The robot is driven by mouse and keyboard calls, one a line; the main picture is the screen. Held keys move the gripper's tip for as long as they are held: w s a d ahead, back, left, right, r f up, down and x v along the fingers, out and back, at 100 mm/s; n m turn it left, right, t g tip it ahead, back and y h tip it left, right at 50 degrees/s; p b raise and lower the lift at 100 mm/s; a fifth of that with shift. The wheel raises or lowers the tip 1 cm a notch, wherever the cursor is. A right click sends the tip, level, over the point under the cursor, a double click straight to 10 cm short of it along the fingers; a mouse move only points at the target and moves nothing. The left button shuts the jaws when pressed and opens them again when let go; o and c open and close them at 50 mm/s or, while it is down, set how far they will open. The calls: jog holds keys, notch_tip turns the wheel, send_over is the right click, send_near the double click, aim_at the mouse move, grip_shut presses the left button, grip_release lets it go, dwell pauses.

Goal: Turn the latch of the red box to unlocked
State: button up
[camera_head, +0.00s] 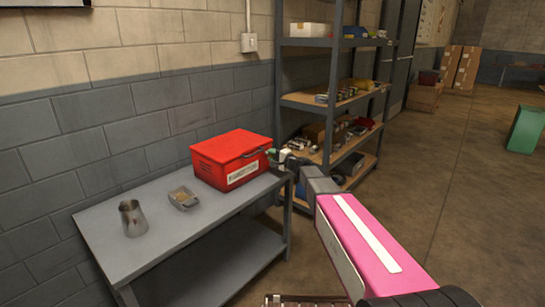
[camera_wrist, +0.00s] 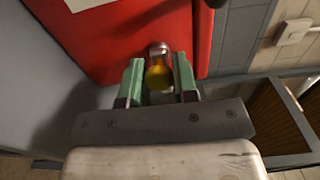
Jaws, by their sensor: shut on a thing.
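The red box (camera_head: 231,157) stands shut on the grey table, near its right end; its red side (camera_wrist: 120,35) fills the upper middle of the wrist view. A small latch (camera_wrist: 158,68), metal with a yellowish end, sticks out from that side. My gripper (camera_wrist: 158,80) has its green fingers on either side of the latch and is shut on it. In the head view my gripper (camera_head: 277,153) is at the box's right side, and the latch is hidden there. I cannot tell the latch's exact angle.
The grey table (camera_head: 105,228) also holds a metal jug (camera_head: 132,218) and a small grey tray (camera_head: 183,198), left of the box. A shelf rack (camera_head: 335,97) with various items stands just behind and right of the box. Open floor (camera_head: 455,170) lies to the right.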

jog(key=o, duration=0.9)
jog(key=v, duration=1.1)
jog(key=s+d+f+n+g+h, duration=0.2)
jog(key=s+f+n+g+h, duration=0.15)
jog(key=s+f, duration=0.4)
jog(key=s+d+f+n+g+h, duration=0.2)
jog(key=s+f+g+h, duration=0.15)
jog(key=s+f, duration=0.45)
jog(key=s+d+f+g+h, duration=0.1)
jog(key=s+d+h, duration=0.1)
jog(key=s+d, duration=0.1)
jog(key=s+d+f+n+g+h, duration=0.1)
jog(key=s+d+h, duration=0.1)
jog(key=s+d, duration=0.2)
jog(key=s+d+f+n+g+h, duration=0.1)
jog(key=s+d+g+h, duration=0.1)
jog(key=s+d+h, duration=0.1)
jog(key=shift+s+d+f, duration=0.2)
jog(key=shift+s+d, duration=0.15)
jog(key=shift+s, duration=0.25)
jog(key=shift+s+d+f, duration=0.15)
jog(key=shift+s+d, duration=0.15)
jog(key=shift+s, duration=0.35)
